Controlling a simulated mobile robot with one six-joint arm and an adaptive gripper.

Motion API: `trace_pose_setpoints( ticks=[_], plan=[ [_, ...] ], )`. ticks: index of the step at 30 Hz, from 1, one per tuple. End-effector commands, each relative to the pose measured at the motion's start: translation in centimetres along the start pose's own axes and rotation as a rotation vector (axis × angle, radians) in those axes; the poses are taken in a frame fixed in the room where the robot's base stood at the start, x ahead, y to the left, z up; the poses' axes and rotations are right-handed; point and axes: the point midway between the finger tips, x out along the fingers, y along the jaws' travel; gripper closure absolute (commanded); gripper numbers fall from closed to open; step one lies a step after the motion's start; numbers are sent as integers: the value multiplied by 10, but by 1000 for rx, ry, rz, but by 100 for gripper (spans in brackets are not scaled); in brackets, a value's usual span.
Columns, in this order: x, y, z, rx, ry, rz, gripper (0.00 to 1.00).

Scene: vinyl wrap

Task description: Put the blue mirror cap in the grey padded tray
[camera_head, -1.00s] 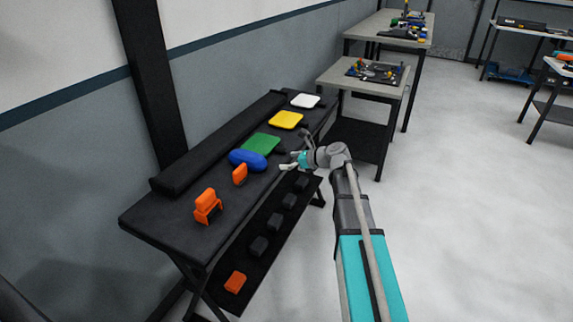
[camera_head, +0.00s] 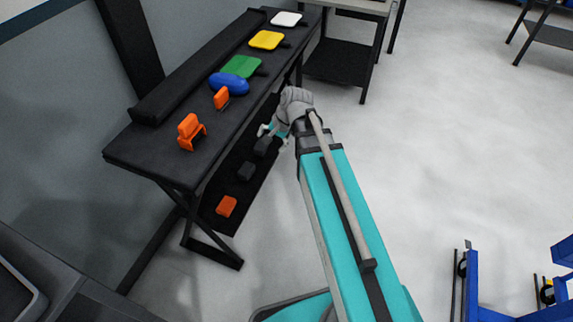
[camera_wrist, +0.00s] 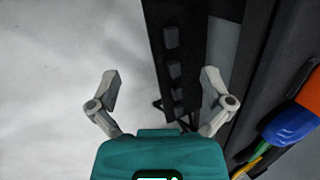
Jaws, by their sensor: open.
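The blue mirror cap (camera_head: 229,84) is a rounded oblong piece on the black bench (camera_head: 157,152), in front of a green flat piece. It also shows at the right of the wrist view (camera_wrist: 290,125). My gripper (camera_head: 272,131) is open and empty, off the bench's front edge, to the right of and nearer than the cap. In the wrist view its two fingers (camera_wrist: 160,80) are spread wide with nothing between them. No grey padded tray can be made out for certain; a dark grey rimmed shape (camera_head: 40,306) is cut off at the lower left.
Green (camera_head: 241,66), yellow (camera_head: 266,40) and white (camera_head: 287,19) pieces and two orange pieces (camera_head: 191,131) share the bench. Black blocks and an orange piece (camera_head: 226,206) are on the low shelf.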

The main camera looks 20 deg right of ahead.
Motion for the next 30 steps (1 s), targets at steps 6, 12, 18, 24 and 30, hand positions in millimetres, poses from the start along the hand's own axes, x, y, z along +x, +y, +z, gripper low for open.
trace_pose_setpoints(
  ticks=[6, 12, 18, 24, 30],
  plan=[
    [-1, 46, 34, -393, 15, 228, 0],
    [-7, 74, 48, -641, -10, 384, 0],
    [-10, 83, 52, -728, -27, 440, 0],
    [-10, 82, 52, -732, -27, 441, 0],
    [-10, 82, 52, -730, -27, 440, 30]
  ],
)
